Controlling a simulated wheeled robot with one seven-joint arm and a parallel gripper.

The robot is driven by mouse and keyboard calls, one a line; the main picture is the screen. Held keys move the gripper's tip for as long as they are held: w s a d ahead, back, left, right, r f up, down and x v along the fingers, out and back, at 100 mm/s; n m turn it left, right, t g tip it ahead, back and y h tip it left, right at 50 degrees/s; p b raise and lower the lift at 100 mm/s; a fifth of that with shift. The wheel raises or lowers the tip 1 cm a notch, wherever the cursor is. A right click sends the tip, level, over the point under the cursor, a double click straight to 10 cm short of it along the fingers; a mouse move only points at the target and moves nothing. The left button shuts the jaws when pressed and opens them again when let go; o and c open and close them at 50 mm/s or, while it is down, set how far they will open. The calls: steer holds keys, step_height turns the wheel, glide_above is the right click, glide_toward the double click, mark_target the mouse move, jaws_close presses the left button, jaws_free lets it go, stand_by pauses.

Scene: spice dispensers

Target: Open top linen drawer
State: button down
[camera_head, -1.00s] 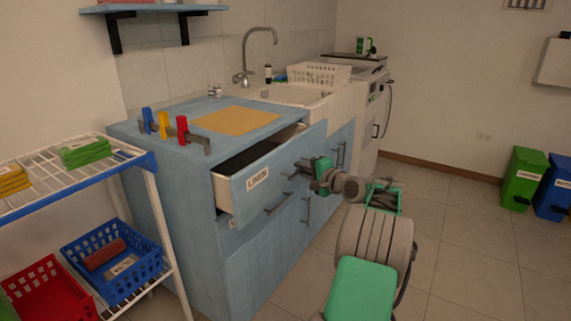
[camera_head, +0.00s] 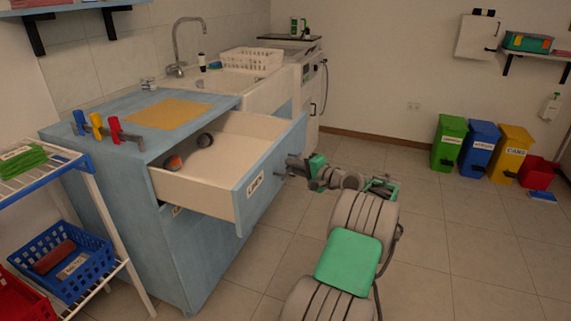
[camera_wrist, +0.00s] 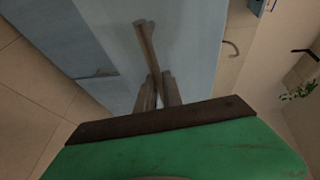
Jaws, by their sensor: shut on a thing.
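The top linen drawer (camera_head: 205,195) is pulled well out of the blue cabinet, with its pale inside showing. Its blue front (camera_head: 272,172) carries a white label that reads LINEN. My gripper (camera_head: 291,168) is at the drawer front, shut on the drawer handle. In the wrist view the grey bar handle (camera_wrist: 147,48) runs between the two fingers (camera_wrist: 158,92), against the blue front. The exact grip on the bar is partly hidden by the fingers.
A white rack (camera_head: 105,210) with blue and red baskets stands at the left. Green, blue and yellow bins (camera_head: 480,145) stand by the far wall.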

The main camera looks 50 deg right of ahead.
steer(key=shift+d, duration=0.15)
steer(key=c, duration=1.5)
jaws_free()
steer(key=s, duration=0.2)
steer(key=s+r+p, duration=0.1)
steer(key=s, duration=0.4)
steer(key=shift+s+a+r, duration=0.15)
steer(key=shift+s+a, duration=0.1)
steer(key=shift+a, duration=0.1)
steer(key=shift+a, duration=0.1)
